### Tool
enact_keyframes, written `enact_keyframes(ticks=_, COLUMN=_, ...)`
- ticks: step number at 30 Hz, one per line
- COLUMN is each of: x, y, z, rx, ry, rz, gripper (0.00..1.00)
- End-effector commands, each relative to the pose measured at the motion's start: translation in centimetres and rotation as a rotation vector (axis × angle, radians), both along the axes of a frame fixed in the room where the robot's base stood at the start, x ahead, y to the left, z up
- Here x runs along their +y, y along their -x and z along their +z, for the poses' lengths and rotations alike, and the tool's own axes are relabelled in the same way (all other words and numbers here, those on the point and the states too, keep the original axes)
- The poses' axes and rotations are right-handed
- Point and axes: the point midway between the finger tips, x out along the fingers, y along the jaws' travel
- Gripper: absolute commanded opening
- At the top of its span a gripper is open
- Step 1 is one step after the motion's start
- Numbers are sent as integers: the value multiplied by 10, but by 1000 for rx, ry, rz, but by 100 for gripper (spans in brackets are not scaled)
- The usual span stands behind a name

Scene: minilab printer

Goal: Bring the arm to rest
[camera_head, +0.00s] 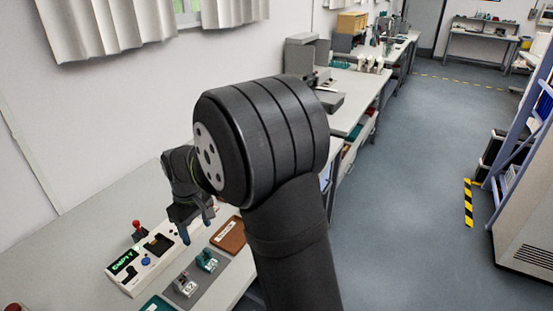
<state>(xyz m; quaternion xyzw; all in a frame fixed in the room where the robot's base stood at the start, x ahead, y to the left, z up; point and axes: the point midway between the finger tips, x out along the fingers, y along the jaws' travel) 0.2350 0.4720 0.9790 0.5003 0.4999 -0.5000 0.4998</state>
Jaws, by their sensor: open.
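My arm rises through the middle of the head view, with a large dark joint across the centre. My gripper (197,231) hangs over the near bench (92,222), pointing down, behind and left of that joint. Its fingers are apart and I see nothing between them. It is above the bench top, between a white device and a brown tray. Part of the arm and the bench behind it are hidden by the big joint.
A white device (124,283) with a green "EMPTY" display stands left of the gripper. A brown tray (229,236) lies to the right. Small teal and grey parts (206,261) sit on a grey mat. More benches line the wall; the floor (415,190) at right is open.

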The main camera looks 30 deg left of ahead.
Motion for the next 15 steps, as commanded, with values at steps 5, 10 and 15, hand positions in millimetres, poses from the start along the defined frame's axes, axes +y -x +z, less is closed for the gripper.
enact_keyframes(ticks=5, x=-1, y=0, z=-30, rx=2, ry=4, rz=0, gripper=61)
enact_keyframes(ticks=10, x=-1, y=0, z=-64, rx=2, ry=5, rz=0, gripper=61)
enact_keyframes(ticks=15, x=-1, y=0, z=-98, rx=2, ry=4, rz=0, gripper=61)
